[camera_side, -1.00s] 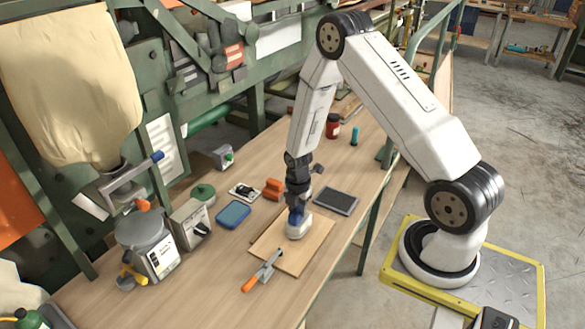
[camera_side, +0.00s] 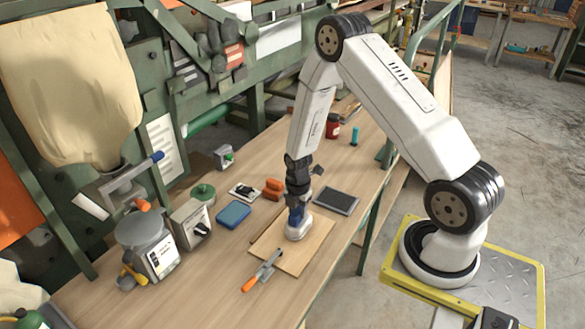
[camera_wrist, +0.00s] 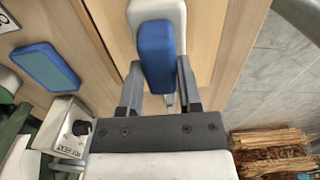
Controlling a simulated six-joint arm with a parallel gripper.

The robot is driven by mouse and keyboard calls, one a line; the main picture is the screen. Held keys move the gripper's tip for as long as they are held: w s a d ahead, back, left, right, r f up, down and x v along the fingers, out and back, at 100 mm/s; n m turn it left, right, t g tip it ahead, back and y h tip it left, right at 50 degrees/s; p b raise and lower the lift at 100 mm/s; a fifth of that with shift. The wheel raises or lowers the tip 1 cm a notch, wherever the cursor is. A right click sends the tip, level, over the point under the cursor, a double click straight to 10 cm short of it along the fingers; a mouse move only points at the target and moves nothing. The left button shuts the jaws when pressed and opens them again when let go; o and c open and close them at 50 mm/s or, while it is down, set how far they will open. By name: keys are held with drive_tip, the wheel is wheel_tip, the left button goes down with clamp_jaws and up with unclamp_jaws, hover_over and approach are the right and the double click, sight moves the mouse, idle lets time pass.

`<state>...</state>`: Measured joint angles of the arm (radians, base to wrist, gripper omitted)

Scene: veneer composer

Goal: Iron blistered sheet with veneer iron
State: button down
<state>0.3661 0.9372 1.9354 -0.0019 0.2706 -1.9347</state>
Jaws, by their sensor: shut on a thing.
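The veneer iron, with a blue handle (camera_wrist: 155,55) and a pale body, is between the fingers of my gripper (camera_wrist: 160,85), which is shut on the handle. In the side view the iron (camera_side: 297,231) stands upright on the light wooden sheet (camera_side: 315,255), near its far half, and seems to touch it. My gripper (camera_side: 298,205) is directly above the iron. The sheet lies flat on the workbench. The part under the iron is hidden, and I cannot make out a blister.
A scraper with an orange handle (camera_side: 250,285) lies across the sheet's near left edge. A blue pad (camera_side: 233,214), an orange block (camera_side: 274,189) and a dark flat plate (camera_side: 336,200) lie around the sheet. A grey pot (camera_side: 142,232) and a control box (camera_side: 190,224) stand left.

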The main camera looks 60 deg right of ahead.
drive_tip(key=shift+f, duration=0.3)
idle(0.4)
drive_tip(key=shift+d, duration=0.15)
drive_tip(key=shift+d+r, duration=0.1)
drive_tip(key=shift+d, duration=0.8)
drive_tip(key=shift+d, duration=0.95)
drive_tip(key=shift+a, duration=1.25)
drive_tip(key=shift+a, duration=0.1)
drive_tip(key=shift+a, duration=1.15)
